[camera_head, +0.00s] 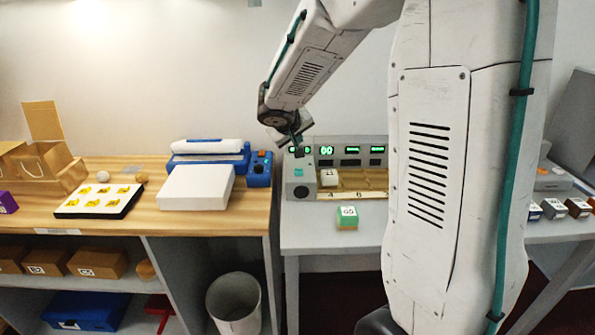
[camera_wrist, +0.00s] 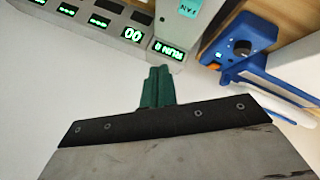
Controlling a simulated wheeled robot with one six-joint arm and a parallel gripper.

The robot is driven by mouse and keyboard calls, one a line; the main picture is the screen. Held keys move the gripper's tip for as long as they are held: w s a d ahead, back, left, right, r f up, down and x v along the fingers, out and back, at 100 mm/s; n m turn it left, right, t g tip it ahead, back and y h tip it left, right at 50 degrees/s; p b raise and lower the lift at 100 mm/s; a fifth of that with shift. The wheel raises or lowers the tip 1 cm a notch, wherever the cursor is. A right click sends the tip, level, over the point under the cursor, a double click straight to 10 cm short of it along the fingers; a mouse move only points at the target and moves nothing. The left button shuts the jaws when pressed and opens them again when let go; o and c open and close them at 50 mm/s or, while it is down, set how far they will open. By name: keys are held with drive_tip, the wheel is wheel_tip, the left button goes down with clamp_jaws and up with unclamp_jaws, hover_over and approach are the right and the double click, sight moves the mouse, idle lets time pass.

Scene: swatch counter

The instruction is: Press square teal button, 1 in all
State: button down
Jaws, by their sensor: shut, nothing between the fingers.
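The square teal button (camera_head: 299,172) sits on top of a grey box (camera_head: 300,190) at the left end of the grey counter unit. It also shows at the top edge of the wrist view (camera_wrist: 190,8), with dark lettering on it. My gripper (camera_head: 298,153) is above the button in the head view, pointing down and apart from it. In the wrist view its dark green fingers (camera_wrist: 158,88) are shut together and empty, with the button beyond their tips.
Green displays (camera_head: 327,150) line the unit behind the button. A blue device (camera_head: 258,168) stands close left, beside a white box (camera_head: 197,187). A green-topped block (camera_head: 347,217) lies on the counter in front. Lettered blocks (camera_head: 555,208) are at the right.

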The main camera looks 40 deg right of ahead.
sight(298, 172)
drive_tip(key=shift+f, duration=3.6)
drive_tip(key=shift+f, duration=0.15)
drive_tip(key=shift+s+f, duration=0.1)
drive_tip(key=shift+f, duration=0.15)
drive_tip(key=shift+f, duration=0.5)
drive_tip(key=shift+r, duration=0.95)
drive_tip(key=shift+r, duration=2.5)
